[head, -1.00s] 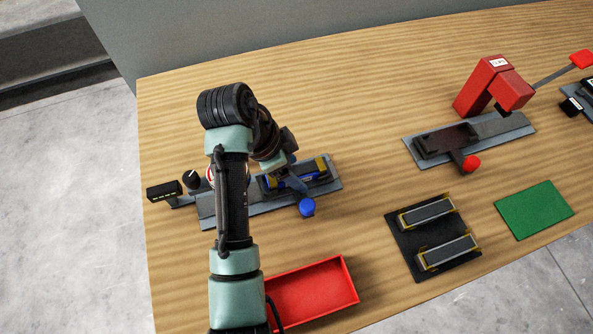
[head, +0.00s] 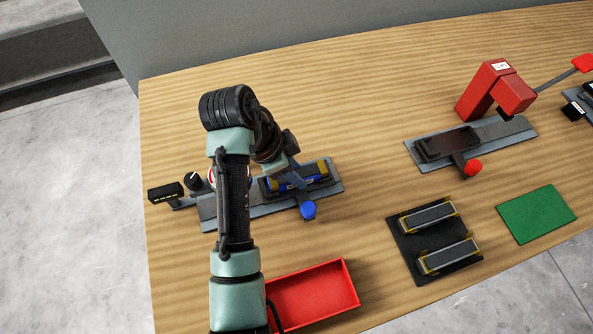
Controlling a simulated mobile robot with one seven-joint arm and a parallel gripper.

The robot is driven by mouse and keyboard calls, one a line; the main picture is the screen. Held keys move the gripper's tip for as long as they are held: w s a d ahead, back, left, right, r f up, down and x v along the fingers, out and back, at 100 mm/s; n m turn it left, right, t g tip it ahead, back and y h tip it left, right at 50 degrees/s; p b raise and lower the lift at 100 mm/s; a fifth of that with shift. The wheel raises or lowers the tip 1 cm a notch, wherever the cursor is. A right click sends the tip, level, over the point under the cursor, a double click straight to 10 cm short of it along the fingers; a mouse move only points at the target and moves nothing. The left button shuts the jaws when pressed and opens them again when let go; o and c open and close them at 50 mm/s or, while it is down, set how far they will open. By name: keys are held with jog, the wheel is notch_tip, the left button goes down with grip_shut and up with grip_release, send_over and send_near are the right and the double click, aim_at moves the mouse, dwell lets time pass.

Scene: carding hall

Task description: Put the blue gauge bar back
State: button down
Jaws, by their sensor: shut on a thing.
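The blue gauge bar (head: 310,178), with yellow ends and a blue long side, is at the dark nest of the left grey fixture (head: 335,187). I cannot tell whether it rests in the nest or is held just above it. My gripper (head: 293,178) reaches down from the upper left and is shut on the bar near its left part. My wrist and fingers hide part of the bar's left end. A blue knob (head: 309,210) sticks out at the front of this fixture.
A red tray (head: 345,290) stands in front. A black plate (head: 428,247) holds two grey bars with yellow ends. A green mat (head: 537,213) lies to the right. A red press (head: 487,92) and a red-knobbed fixture (head: 508,131) stand farther back. A small dark display (head: 165,193) is at left.

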notch_tip(320, 180, up, 9)
jog(key=p, duration=0.2)
jog(key=shift+a+p, duration=0.1)
jog(key=shift+p, duration=0.3)
jog(key=shift+r+p, duration=1.45)
jog(key=shift+r, duration=0.1)
jog(key=shift+f, duration=0.1)
